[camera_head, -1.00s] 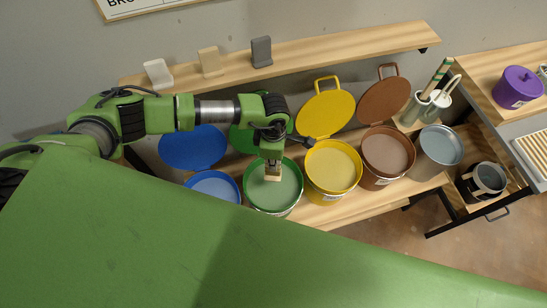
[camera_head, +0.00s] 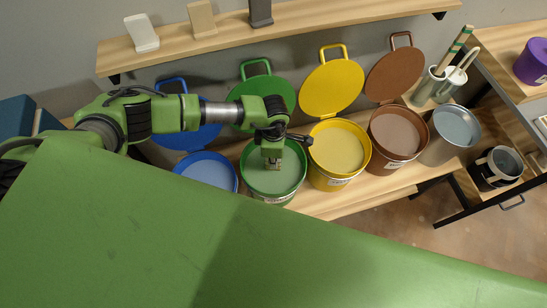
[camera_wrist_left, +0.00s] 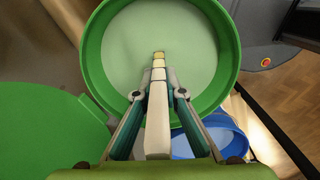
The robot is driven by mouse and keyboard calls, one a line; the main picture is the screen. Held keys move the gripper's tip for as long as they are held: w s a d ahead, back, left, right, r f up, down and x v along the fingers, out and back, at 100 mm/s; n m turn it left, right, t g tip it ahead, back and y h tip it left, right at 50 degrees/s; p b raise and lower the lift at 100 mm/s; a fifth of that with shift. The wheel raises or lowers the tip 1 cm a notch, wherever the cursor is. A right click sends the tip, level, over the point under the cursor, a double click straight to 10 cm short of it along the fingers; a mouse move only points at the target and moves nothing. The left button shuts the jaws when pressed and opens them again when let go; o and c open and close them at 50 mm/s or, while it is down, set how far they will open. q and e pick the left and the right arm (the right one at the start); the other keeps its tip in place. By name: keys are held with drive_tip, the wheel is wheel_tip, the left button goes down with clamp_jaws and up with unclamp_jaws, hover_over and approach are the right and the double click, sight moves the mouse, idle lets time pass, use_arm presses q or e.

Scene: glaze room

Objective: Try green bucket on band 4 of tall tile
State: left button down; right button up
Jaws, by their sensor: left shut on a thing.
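My left gripper (camera_head: 272,154) is shut on the tall tile, over the mouth of the green bucket (camera_head: 250,190). In the left wrist view the pale, stepped tall tile (camera_wrist_left: 158,118) stands between the fingers (camera_wrist_left: 158,95), its far end yellowish. That end points into the pale green glaze inside the bucket (camera_wrist_left: 232,50); I cannot tell how deep it reaches or which band meets the surface. In the head view the gripper mostly hides the tile. My right gripper is not in view.
A blue bucket (camera_head: 208,170) stands left of the green one; yellow (camera_head: 336,148), brown (camera_head: 397,135) and grey (camera_head: 454,130) buckets stand to the right. Open lids lean behind. White (camera_head: 142,33), tan (camera_head: 202,19) and grey (camera_head: 261,12) tiles stand on the shelf (camera_head: 320,20).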

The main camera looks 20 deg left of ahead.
sight(274, 172)
use_arm(q)
wheel_tip(274, 172, down, 10)
drive_tip(key=b, duration=0.7)
drive_tip(key=shift+r+b, duration=0.15)
drive_tip(key=shift+b, duration=0.25)
idle(0.8)
wheel_tip(274, 172, up, 16)
drive_tip(key=p, duration=1.2)
drive_tip(key=shift+r, duration=0.25)
idle(0.8)
